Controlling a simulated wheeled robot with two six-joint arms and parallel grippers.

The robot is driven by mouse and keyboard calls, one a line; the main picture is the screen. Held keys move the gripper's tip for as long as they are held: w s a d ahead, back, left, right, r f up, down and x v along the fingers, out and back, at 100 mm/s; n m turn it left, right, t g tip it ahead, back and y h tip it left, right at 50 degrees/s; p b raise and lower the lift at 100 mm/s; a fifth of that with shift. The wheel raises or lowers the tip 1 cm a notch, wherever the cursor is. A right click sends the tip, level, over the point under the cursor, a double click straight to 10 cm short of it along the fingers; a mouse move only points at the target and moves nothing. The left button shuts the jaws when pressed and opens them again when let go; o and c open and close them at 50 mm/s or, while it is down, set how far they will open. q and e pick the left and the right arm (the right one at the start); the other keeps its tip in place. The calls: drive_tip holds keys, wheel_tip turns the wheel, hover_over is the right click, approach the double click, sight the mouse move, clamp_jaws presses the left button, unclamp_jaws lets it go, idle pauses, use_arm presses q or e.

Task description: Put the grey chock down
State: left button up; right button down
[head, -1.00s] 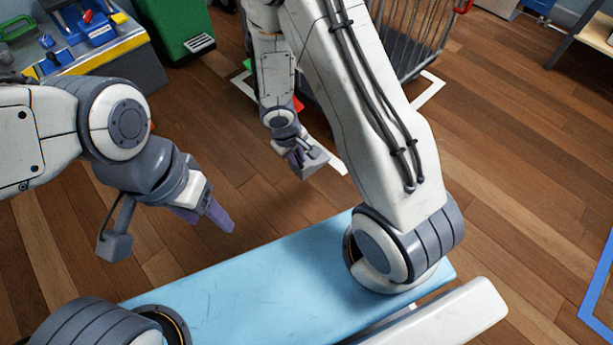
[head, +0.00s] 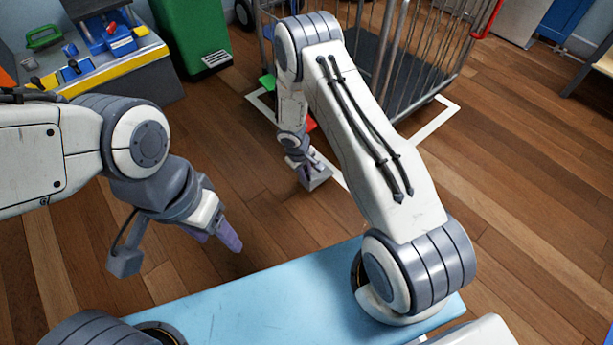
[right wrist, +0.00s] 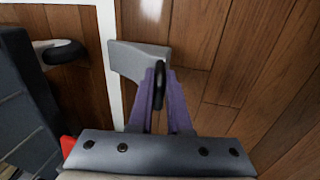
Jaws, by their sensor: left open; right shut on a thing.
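The grey chock (head: 317,181) is a small wedge with a black handle at floor level by the white floor line, near the cart's front corner. In the right wrist view the chock (right wrist: 136,59) lies just beyond my fingertips, beside the white line. My right gripper (head: 305,164) is shut on its handle; the purple fingers (right wrist: 160,85) close around it. I cannot tell whether the chock's underside touches the floor. My left gripper (head: 219,230) is open and empty, over bare floor at the left.
A wire cage cart (head: 400,75) stands inside a white floor outline (head: 437,122). A red piece (head: 309,124) and a green piece (head: 267,82) lie near its left side. A green bin (head: 192,35) and a tool bench (head: 115,70) stand back left.

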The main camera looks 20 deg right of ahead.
sight(312, 181)
drive_tip(key=shift+w+d+f, duration=0.1)
drive_tip(key=shift+w+f, duration=0.05)
drive_tip(key=shift+w, duration=0.1)
drive_tip(key=shift+f, duration=0.25)
drive_tip(key=shift+f+b, duration=1.75)
drive_tip(key=shift+f, duration=0.25)
drive_tip(key=c, duration=0.9)
unclamp_jaws()
drive_tip(key=shift+o, duration=0.2)
drive_tip(key=shift+r, duration=0.1)
